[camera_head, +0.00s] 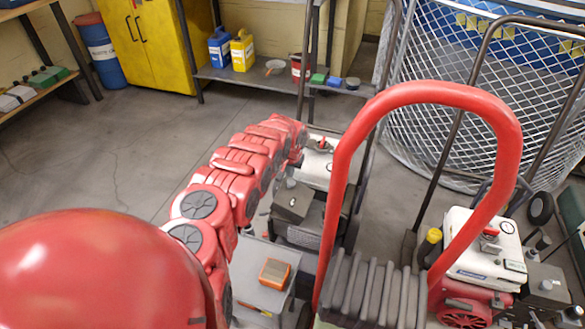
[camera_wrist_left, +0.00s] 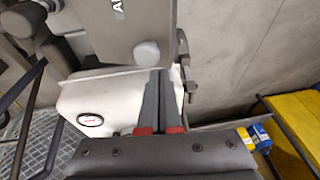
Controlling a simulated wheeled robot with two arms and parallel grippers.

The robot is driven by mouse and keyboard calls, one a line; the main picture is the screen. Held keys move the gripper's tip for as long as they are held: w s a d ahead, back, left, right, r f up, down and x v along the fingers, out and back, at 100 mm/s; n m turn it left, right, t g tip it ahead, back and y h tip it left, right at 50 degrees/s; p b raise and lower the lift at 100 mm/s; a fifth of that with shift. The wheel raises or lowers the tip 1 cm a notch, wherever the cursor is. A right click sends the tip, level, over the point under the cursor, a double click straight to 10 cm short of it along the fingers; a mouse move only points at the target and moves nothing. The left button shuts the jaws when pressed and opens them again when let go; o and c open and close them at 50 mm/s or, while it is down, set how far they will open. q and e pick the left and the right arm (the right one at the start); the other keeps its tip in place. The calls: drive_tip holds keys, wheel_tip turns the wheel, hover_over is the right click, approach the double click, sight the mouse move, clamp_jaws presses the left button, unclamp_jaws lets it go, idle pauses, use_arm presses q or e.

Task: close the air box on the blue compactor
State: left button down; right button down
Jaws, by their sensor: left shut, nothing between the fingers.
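My left gripper (camera_wrist_left: 161,72) is shut and empty in the left wrist view, its two dark fingers side by side. Their tips are at the lower edge of a grey box (camera_wrist_left: 130,30) with a round knob and part of a label; I cannot tell if they touch it. A white tank (camera_wrist_left: 85,98) lies just behind the fingers. In the head view a machine with a white tank (camera_head: 313,168) and grey box (camera_head: 293,203) stands beyond my red left arm, which hides part of it. No blue body shows on it, and I cannot tell whether the box is shut.
A second machine with a white tank (camera_head: 485,245) and red engine stands at the right. A small grey table (camera_head: 250,258) carries an orange item (camera_head: 274,273). A wire-mesh screen (camera_head: 470,80) stands behind. The floor at the left is open, before a yellow cabinet (camera_head: 150,45).

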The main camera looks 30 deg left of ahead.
use_arm(q)
drive_tip(key=shift+a+f, duration=0.2)
drive_tip(key=shift+f, duration=0.35)
drive_tip(key=shift+s, duration=0.1)
drive_tip(key=shift+a+f, duration=0.15)
drive_tip(key=a+f+h+b, duration=0.1)
drive_tip(key=b, duration=0.1)
drive_tip(key=a+f+h+b, duration=0.1)
drive_tip(key=b, duration=0.2)
drive_tip(key=a+f+b, duration=0.1)
drive_tip(key=b, duration=0.2)
drive_tip(key=shift+s+f+t+h, duration=0.35)
drive_tip(key=shift+f+t+h, duration=0.05)
drive_tip(key=shift+s+a+b, duration=0.1)
drive_tip(key=shift+a+b, duration=0.25)
drive_tip(key=shift+r, duration=0.15)
